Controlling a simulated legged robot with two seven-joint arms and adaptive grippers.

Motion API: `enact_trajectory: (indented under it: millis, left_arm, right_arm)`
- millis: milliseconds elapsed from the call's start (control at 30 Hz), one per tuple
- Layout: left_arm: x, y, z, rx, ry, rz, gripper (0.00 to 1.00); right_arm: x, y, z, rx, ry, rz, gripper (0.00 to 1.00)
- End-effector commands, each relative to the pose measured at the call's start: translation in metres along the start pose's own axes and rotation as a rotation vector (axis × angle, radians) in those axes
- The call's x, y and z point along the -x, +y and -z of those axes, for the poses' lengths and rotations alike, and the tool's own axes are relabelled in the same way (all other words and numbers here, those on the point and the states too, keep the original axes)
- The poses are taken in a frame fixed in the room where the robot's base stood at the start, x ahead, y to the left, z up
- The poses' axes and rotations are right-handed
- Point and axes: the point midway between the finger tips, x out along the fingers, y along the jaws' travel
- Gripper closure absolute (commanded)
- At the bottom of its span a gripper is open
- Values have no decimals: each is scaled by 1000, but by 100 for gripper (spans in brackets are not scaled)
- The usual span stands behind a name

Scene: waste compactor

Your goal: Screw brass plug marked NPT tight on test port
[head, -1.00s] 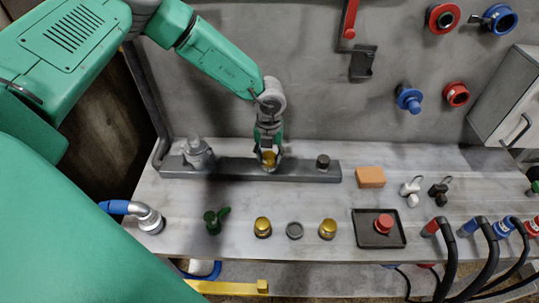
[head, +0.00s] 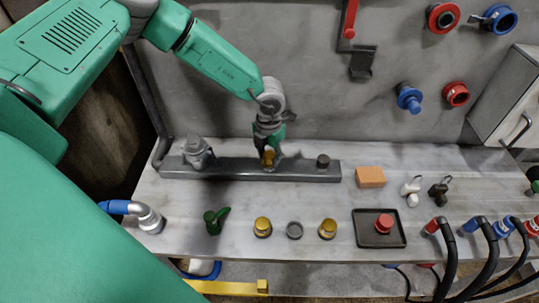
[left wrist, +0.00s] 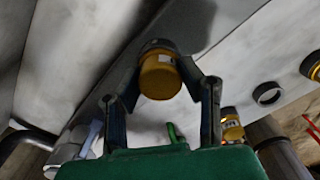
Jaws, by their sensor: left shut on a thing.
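A brass plug (head: 268,158) sits upright at the middle of the grey rail (head: 225,170) at the back of the bench. My left gripper (head: 267,152) is above it, pointing down, with its fingers around the plug. In the left wrist view the brass plug (left wrist: 160,76) is between the two fingers of the left gripper (left wrist: 161,90), over a dark round port on the rail. The port's threads are hidden, and I cannot read any marking on the plug. Two more brass plugs, a left one (head: 262,227) and a right one (head: 327,229), stand on the bench front. My right gripper is out of view.
A grey ring (head: 294,230) lies between the two front plugs. A grey fitting (head: 198,153) and a dark cap (head: 323,161) are on the rail. A green valve (head: 215,220), an orange block (head: 370,177) and a black tray (head: 360,234) with a red knob stand around.

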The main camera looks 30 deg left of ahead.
Motion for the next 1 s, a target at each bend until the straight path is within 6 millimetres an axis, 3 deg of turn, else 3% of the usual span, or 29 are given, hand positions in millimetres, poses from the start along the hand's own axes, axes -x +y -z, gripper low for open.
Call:
enact_trajectory:
  millis: [133, 400, 800, 1000]
  left_arm:
    - [0, 0, 0, -56, 1, 0, 100]
    - [0, 0, 1, -399, 1, 0, 100]
    - [-1, 0, 1, -467, 1, 1, 100]
    - [-1, 0, 1, -714, 0, 2, 100]
  right_arm:
    - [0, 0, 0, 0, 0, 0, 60]
    - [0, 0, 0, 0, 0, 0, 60]
    - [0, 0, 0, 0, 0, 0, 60]
    - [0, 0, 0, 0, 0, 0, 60]
